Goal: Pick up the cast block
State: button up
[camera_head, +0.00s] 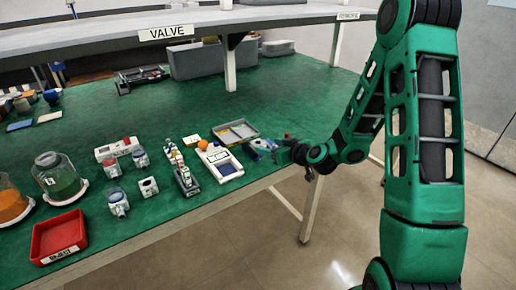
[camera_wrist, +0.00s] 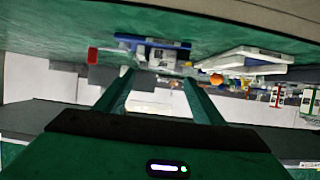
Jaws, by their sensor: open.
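A small pale block with a dark round hole (camera_head: 148,186) stands on the green bench top; it looks like the cast block, but I cannot tell for sure. Similar grey-white pieces (camera_head: 118,201) stand close to its left. My gripper (camera_head: 282,152) is at the right front edge of the bench, well to the right of the block, beside a blue and white item (camera_head: 262,147). In the wrist view my gripper (camera_wrist: 158,88) has its two fingers apart with nothing between them. I cannot make out the block in the wrist view.
A white device with a screen (camera_head: 222,163), a shallow grey tray (camera_head: 235,131) and an upright fixture (camera_head: 184,173) stand between my gripper and the block. A red tray (camera_head: 58,238) and jars of green (camera_head: 60,177) and orange liquid are left. A shelf (camera_head: 100,38) overhangs the back.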

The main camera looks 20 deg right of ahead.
aim_at(256, 141)
jog(key=shift+x, duration=3.6)
jog(key=shift+a+r, duration=0.1)
jog(key=shift+r, duration=0.1)
jog(key=c, duration=1.3)
jog(key=shift+c, duration=0.2)
jog(key=shift+r, duration=0.15)
